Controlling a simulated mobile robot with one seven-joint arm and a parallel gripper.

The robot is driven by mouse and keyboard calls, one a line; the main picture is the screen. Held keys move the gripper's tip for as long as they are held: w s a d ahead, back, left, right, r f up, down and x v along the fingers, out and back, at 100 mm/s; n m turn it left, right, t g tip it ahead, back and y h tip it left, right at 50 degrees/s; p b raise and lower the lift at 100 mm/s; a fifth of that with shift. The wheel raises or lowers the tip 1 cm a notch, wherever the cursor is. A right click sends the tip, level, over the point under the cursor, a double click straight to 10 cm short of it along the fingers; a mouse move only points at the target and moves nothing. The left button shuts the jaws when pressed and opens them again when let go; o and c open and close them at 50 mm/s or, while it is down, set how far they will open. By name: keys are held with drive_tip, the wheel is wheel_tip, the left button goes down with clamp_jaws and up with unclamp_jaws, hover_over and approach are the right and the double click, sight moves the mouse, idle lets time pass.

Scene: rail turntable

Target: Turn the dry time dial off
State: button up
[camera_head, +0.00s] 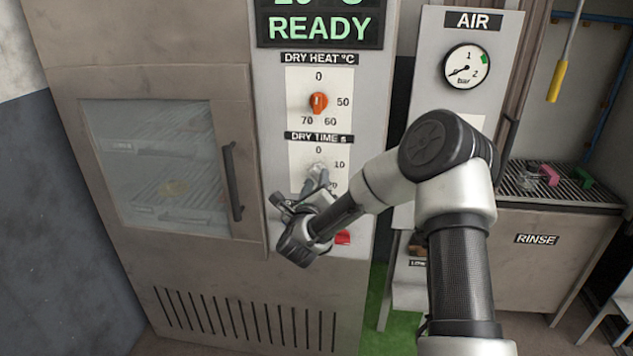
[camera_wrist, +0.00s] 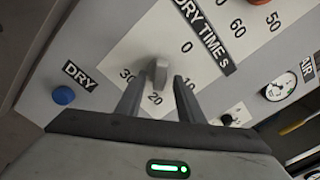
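The dry time dial is a light grey knob (camera_head: 317,168) on a white plate under the "DRY TIME s" label. It also shows in the wrist view (camera_wrist: 157,70), with the marks 0, 10, 20 and 30 around it. Its grip bar lies roughly along the line toward 20, but I cannot tell its exact setting. My gripper (camera_head: 315,185) is at the dial, partly covering the lower marks in the head view. In the wrist view my gripper (camera_wrist: 160,80) is open, with one finger on each side of the knob and small gaps showing.
The orange dry heat knob (camera_head: 318,103) is just above the dial. A blue button (camera_wrist: 64,95) labelled DRY and a red switch (camera_head: 343,238) are nearby on the panel. The oven door handle (camera_head: 232,182) stands out to the left. An air gauge (camera_head: 466,67) is at right.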

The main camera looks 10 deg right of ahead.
drive_tip(key=shift+w, duration=0.1)
clamp_jaws()
